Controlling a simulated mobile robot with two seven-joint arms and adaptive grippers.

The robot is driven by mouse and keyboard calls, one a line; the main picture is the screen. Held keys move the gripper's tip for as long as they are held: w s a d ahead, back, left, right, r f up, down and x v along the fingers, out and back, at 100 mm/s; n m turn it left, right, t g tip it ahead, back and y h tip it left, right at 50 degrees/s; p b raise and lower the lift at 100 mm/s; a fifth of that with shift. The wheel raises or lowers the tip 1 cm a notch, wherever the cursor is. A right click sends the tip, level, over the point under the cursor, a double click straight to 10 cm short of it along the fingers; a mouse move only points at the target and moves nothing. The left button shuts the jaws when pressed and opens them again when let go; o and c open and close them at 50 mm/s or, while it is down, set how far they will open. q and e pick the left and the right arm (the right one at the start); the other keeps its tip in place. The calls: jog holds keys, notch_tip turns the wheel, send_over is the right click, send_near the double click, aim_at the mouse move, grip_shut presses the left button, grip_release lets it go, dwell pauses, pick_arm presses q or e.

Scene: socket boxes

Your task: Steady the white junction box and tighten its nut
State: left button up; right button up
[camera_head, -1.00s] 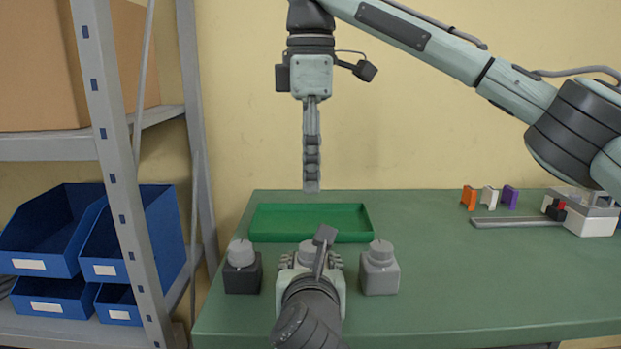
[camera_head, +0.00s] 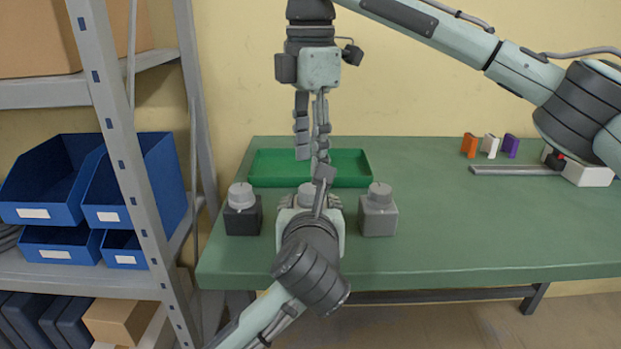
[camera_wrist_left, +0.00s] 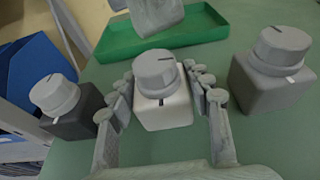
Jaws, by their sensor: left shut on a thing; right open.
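The white junction box (camera_wrist_left: 165,112) stands upright on the table between two other boxes. Its grey round nut (camera_wrist_left: 154,70) sits on top, with a dark line on its upper face. In the head view the nut (camera_head: 306,190) shows, but my left gripper hides most of the box. My left gripper (camera_head: 310,203) is shut on the white box, with one finger on each side in the left wrist view (camera_wrist_left: 163,98). My right gripper (camera_head: 311,157) is open and empty, pointing down above the nut. Part of it shows at the top of the left wrist view.
A black box (camera_head: 242,220) stands to the left and a grey box (camera_head: 378,217) to the right, each with a nut. A green tray (camera_head: 350,181) lies behind. Orange, white and purple pieces (camera_head: 490,146) stand at the back right. The table's right side (camera_head: 480,225) is mostly clear.

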aim_at(310, 188)
jog(key=shift+f, duration=2.7)
jog(key=c, duration=0.9)
